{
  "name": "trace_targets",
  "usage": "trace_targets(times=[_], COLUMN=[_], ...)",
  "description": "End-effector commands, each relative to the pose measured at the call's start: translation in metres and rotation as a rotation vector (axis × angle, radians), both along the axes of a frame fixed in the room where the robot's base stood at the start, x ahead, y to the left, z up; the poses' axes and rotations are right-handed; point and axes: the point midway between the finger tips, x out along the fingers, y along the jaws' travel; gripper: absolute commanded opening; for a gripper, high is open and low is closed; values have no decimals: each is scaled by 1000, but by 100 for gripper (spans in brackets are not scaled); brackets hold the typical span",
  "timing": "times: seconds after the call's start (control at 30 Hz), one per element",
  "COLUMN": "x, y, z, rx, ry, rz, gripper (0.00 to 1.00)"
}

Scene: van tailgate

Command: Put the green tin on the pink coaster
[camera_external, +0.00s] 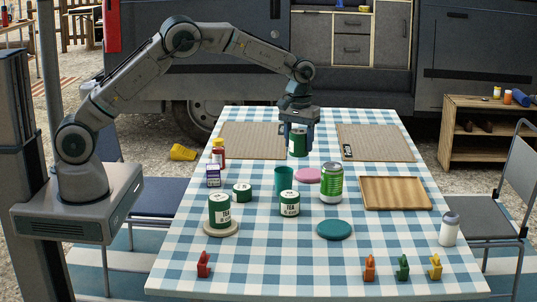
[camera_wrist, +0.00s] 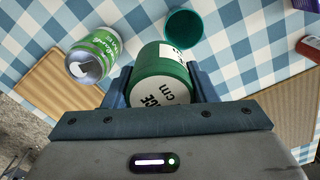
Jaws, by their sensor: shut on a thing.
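My gripper (camera_external: 299,140) is shut on a green tin (camera_external: 298,145) with a white label and holds it above the table. In the wrist view the same tin (camera_wrist: 163,70) sits between my two fingers. The pink coaster (camera_external: 307,175) lies flat on the checked cloth, lower in the picture than the held tin; nothing stands on it. It cannot be made out in the wrist view. Other green tins stand on the table: one (camera_external: 219,213) on a beige round coaster (camera_external: 221,231), a low one (camera_external: 242,193) and one (camera_external: 289,204) near the middle.
A teal cup (camera_external: 284,181) and a green drink can (camera_external: 331,184) stand close to the pink coaster on either side. Small figures line the front edge.

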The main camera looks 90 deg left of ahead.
Motion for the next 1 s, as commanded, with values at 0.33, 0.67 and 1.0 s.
trace_targets(times=[0.33,0.67,1.0], x=[4,8,7], y=[71,113,114], z=[-41,-67,-103], rx=[0,0,-2], ry=[4,0,3], rz=[5,1,0], gripper=[26,26,26])
